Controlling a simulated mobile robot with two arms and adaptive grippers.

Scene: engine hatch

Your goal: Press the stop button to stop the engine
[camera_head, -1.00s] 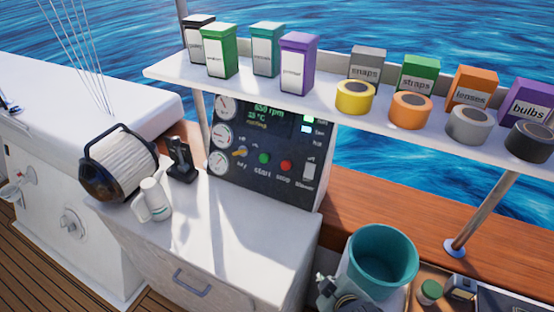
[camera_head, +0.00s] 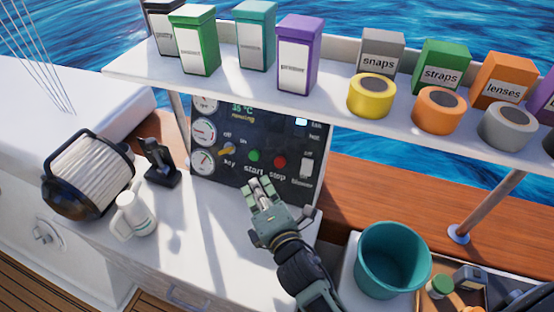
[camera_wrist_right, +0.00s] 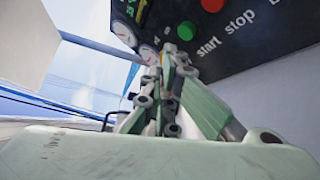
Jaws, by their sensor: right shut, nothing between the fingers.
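The black engine panel (camera_head: 268,128) stands upright under the shelf. The red stop button (camera_head: 280,162) sits low on it, right of the green start button (camera_head: 253,156). The wrist view shows the red button (camera_wrist_right: 213,5) at the top edge and the green button (camera_wrist_right: 187,30) lower left of it. My right gripper (camera_head: 261,186) is shut and empty, in front of the panel and below the two buttons in the head view. In the wrist view its closed fingers (camera_wrist_right: 172,62) are below the green button. I see no contact with the panel. My left gripper is not in view.
The panel also has a key switch (camera_head: 228,149), gauges and a blower switch (camera_head: 306,165). A shelf (camera_head: 330,103) with boxes and tape rolls overhangs it.

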